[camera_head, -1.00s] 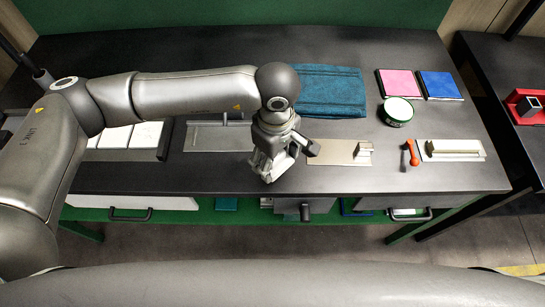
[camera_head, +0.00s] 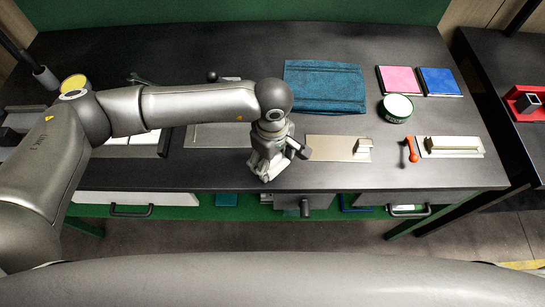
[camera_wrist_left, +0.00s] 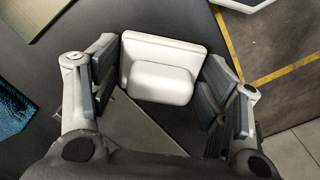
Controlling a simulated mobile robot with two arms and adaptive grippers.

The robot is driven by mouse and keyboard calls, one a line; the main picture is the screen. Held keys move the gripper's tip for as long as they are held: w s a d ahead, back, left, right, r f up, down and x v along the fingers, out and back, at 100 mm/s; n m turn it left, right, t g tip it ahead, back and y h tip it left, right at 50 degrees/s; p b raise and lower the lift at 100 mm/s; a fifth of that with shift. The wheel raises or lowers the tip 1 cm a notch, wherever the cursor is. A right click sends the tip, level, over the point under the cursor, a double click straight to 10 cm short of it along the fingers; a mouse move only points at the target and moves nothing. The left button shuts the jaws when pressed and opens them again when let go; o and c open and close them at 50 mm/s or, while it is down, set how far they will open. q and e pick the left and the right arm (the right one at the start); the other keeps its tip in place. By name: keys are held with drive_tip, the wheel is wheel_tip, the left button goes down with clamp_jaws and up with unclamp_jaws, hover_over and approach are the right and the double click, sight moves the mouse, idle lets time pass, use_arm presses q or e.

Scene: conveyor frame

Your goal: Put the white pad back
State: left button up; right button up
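The white pad (camera_wrist_left: 160,72), a flat square with a raised block, lies between the two fingers of my left gripper (camera_wrist_left: 163,75) in the left wrist view. A finger is at each side, very close to its edges. I cannot tell whether they press on it or whether the pad rests on the table. In the head view my left gripper (camera_head: 265,172) points down near the table's front edge, between the grey plate (camera_head: 215,137) and the beige plate (camera_head: 328,149). The pad cannot be made out there. My right gripper is not in view.
A teal towel (camera_head: 325,88), a round green tin (camera_head: 396,107), pink (camera_head: 398,79) and blue (camera_head: 439,82) pads lie behind. An orange-handled tool (camera_head: 412,150) and a white plate with a handle (camera_head: 450,148) lie right. White slabs (camera_head: 153,139) are partly behind my arm.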

use_arm(q)
drive_tip(key=o, duration=0.3)
drive_tip(key=shift+r+p, duration=0.35)
wheel_tip(320, 180, up, 11)
drive_tip(key=shift+f+b, duration=0.15)
drive_tip(key=shift+b, duration=0.9)
drive_tip(key=shift+r, duration=0.5)
